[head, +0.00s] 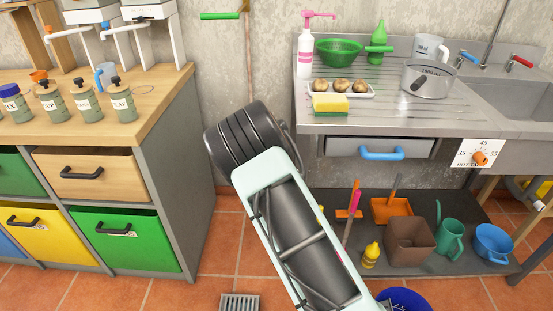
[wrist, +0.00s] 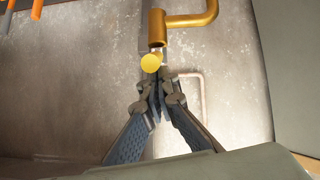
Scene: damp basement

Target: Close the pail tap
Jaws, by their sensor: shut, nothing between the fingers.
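In the wrist view a yellow tap-like fitting shows at the top centre: a bent pipe (wrist: 190,20) and a round yellow knob (wrist: 151,62) below it, in front of a grey wall. My gripper (wrist: 158,98) is shut and empty, its fingertips just below the knob in the picture. I cannot tell whether they touch it. In the head view my arm hides the gripper and this fitting. A blue pail (head: 405,299) shows partly at the bottom edge of the head view, beside my arm.
A drawer cabinet (head: 178,170) stands left of my arm. The steel sink counter (head: 440,122) is on the right, above a dark low shelf (head: 440,265) with a brown bin (head: 408,239) and green watering can (head: 450,238). A green lever (head: 220,15) is high on the wall. A floor grate (head: 239,302) lies below.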

